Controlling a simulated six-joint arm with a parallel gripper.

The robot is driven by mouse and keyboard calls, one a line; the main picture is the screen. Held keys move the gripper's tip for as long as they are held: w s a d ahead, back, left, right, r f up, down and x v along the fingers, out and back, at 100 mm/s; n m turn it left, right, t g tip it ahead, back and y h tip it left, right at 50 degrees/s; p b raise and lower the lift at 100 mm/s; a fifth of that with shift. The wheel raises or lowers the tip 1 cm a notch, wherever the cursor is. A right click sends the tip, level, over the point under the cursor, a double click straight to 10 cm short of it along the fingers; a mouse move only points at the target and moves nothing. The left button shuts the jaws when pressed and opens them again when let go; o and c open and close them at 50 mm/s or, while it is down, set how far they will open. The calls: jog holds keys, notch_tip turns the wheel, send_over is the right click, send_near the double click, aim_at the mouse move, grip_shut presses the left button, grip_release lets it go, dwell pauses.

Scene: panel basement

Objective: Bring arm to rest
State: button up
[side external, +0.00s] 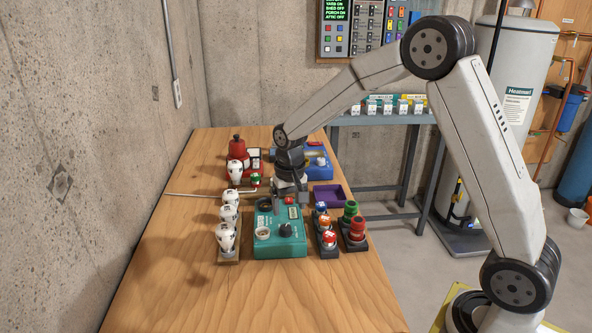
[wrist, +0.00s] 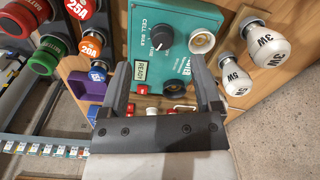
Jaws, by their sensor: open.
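My gripper (side external: 290,196) hangs at the end of my arm over the middle of the wooden bench (side external: 180,285). It is at the far edge of the teal tester box (side external: 279,247). In the wrist view my gripper (wrist: 163,78) has its two fingers spread, with nothing held between them. The teal box (wrist: 180,18) shows beyond the fingertips, with a dark knob, a round socket and a small display reading READY. I cannot tell from these views how high the fingers are above the bench.
White bulbs (side external: 226,238) stand in a row left of the teal box. Coloured fuses (side external: 328,238) stand in dark holders to its right. A purple tray (side external: 328,196), a blue device (side external: 318,166) and a red device (side external: 238,146) are behind. The bench front is clear.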

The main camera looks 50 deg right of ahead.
jog(key=s+a+n+t, duration=0.1)
jog(key=s+a+n, duration=0.1)
jog(key=s, duration=0.7)
jog(key=s+a+n+t, duration=0.1)
jog(key=s+a+n, duration=0.1)
jog(key=s, duration=0.6)
jog(key=shift+s+a+f+n, duration=0.25)
jog(key=shift+s+f+n, duration=0.15)
jog(key=shift+n, duration=0.3)
